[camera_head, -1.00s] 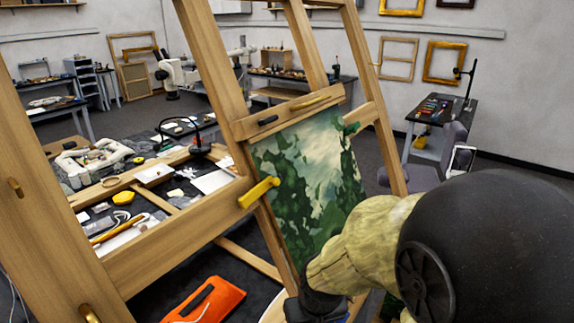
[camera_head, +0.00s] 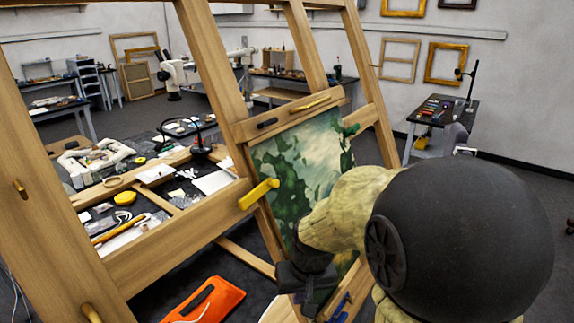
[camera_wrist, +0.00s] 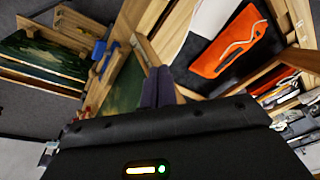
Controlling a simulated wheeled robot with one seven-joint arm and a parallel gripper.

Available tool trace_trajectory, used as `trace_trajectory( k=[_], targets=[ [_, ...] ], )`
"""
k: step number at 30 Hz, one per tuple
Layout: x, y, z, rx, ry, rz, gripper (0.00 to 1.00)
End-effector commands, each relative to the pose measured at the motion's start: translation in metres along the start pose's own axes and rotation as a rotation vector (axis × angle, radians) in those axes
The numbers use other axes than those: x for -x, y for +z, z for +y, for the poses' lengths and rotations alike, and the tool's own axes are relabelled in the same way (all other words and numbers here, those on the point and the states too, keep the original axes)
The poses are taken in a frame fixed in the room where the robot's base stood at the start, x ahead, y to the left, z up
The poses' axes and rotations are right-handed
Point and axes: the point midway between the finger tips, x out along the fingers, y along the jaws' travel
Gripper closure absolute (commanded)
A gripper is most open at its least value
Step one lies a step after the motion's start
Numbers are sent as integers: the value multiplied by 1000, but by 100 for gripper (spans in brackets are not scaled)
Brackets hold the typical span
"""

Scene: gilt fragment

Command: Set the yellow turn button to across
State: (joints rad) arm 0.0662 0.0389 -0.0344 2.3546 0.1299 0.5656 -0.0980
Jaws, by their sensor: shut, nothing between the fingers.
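The yellow turn button (camera_head: 259,194) sits on the wooden easel frame, at the left edge of the green landscape painting (camera_head: 284,170). It lies slanted, its right end higher than its left. My gripper (camera_head: 304,276) is in front of the lower painting, below and to the right of the button and apart from it. My own arm hides part of the painting. In the wrist view my dark fingers (camera_wrist: 158,86) are together with nothing between them. I cannot make out the yellow button in the wrist view.
Other turn buttons are a tan one (camera_head: 310,104), a dark one (camera_head: 267,123) and a green one (camera_head: 349,131). An orange pouch (camera_head: 204,302) lies below the frame; it also shows in the wrist view (camera_wrist: 232,45). A cluttered worktable (camera_head: 110,240) stands behind the frame.

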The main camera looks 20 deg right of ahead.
Motion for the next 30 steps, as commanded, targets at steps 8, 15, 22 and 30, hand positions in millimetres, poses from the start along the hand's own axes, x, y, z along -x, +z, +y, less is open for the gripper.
trace_trajectory(
  k=[8,15,22,30],
  targets=[
    [79,-83,18,-115,-174,-19,100],
    [173,-142,35,-96,-385,30,100],
    [275,-173,51,48,-572,126,100],
    [326,-173,57,169,-649,175,100]
  ],
)
